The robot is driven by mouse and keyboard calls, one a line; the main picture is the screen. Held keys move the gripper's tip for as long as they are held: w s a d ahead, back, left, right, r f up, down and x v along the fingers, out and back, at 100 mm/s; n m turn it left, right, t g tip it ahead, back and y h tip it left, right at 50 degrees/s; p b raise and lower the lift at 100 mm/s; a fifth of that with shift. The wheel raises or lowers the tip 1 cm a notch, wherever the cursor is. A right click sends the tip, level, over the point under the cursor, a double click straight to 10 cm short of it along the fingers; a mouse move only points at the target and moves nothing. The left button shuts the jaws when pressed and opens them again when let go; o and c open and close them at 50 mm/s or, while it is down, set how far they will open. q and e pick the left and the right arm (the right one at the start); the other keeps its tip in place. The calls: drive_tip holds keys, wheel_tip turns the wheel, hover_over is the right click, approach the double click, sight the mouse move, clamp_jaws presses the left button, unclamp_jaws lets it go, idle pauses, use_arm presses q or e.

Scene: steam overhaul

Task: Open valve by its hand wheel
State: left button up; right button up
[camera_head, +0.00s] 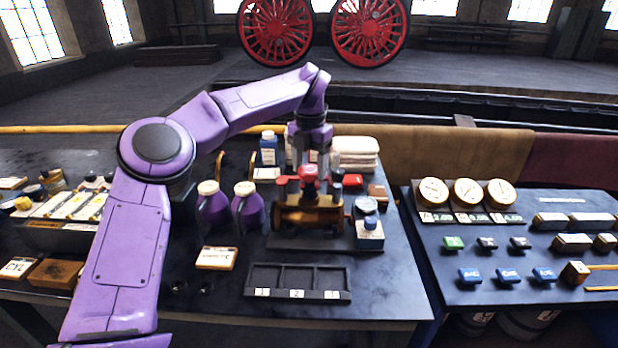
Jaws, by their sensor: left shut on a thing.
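The valve (310,214) is a brass-brown body lying on a dark base plate on the middle table. Its red hand wheel (283,181) sits on top of it. My left gripper (309,172) comes down from above, with its fingers around the red hub of the hand wheel, shut on it. The fingers and the purple wrist hide part of the wheel. My right gripper is not in view.
A dark compartment tray (298,281) lies in front. Gauges (433,191) stand on the right table. White folded cloths (356,152) lie behind.

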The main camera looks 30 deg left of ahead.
sight(310, 169)
use_arm(q)
drive_tip(key=n, duration=0.2)
drive_tip(key=shift+f+n+b, duration=0.25)
drive_tip(key=shift+n+b, duration=0.05)
drive_tip(key=shift+b, duration=0.1)
drive_tip(key=shift+r, duration=0.1)
drive_tip(key=shift+c, duration=0.3)
drive_tip(key=o, duration=1.3)
drive_tip(key=shift+c, duration=1.3)
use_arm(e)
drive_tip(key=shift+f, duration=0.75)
use_arm(q)
drive_tip(key=shift+r, duration=0.1)
drive_tip(key=shift+r, duration=0.1)
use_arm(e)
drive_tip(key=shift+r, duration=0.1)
use_arm(q)
wheel_tip(310, 169, up, 6)
drive_tip(key=p, duration=0.6)
drive_tip(key=shift+p, duration=0.3)
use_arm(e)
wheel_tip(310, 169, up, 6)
